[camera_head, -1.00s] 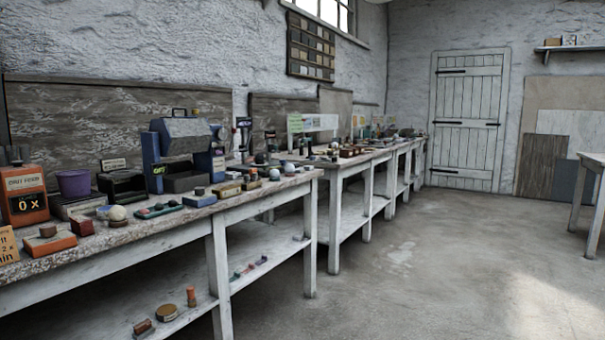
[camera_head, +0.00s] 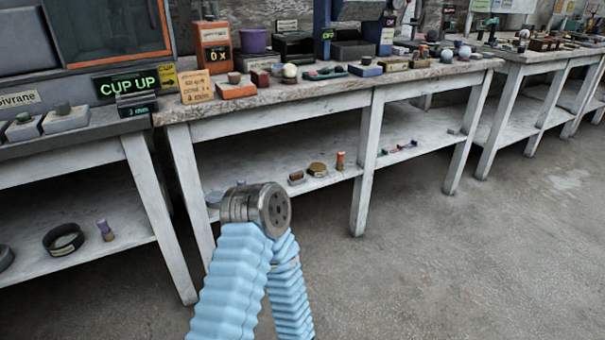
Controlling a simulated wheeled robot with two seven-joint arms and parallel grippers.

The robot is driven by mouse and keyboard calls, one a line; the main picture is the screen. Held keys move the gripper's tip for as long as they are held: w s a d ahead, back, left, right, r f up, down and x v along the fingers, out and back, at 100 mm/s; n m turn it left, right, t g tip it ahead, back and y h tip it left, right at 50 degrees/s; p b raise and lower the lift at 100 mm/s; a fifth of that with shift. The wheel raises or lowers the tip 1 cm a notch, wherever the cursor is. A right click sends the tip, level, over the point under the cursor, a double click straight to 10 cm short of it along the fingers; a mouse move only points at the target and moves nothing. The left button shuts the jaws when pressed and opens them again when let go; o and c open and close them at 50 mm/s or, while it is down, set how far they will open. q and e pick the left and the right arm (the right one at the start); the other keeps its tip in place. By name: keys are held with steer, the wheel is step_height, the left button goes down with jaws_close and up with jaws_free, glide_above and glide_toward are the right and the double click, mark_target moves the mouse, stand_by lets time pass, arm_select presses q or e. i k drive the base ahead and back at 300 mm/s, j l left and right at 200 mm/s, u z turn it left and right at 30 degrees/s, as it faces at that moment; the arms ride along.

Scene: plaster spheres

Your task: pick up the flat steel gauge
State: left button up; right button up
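I cannot make out a flat steel gauge for certain among the small items on the benches. The nearer bench (camera_head: 330,96) holds a crowded row of small objects, too small to tell apart fully. Part of one of my arms, with a light blue ribbed sleeve and a grey metal joint, rises at the bottom centre and hides part of the lower shelf. Neither of my grippers shows in the head view.
An orange counter box (camera_head: 214,46), a purple cup (camera_head: 255,41) and a white ball (camera_head: 290,71) stand on the bench. The floor at right is clear.

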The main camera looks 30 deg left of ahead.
mark_target(296, 179)
steer(key=i+u, duration=0.2)
steer(key=u, duration=0.2)
steer(key=i+l+u, duration=0.15)
steer(key=u, duration=0.25)
steer(key=i+l+u, duration=0.2)
steer(key=u, duration=0.2)
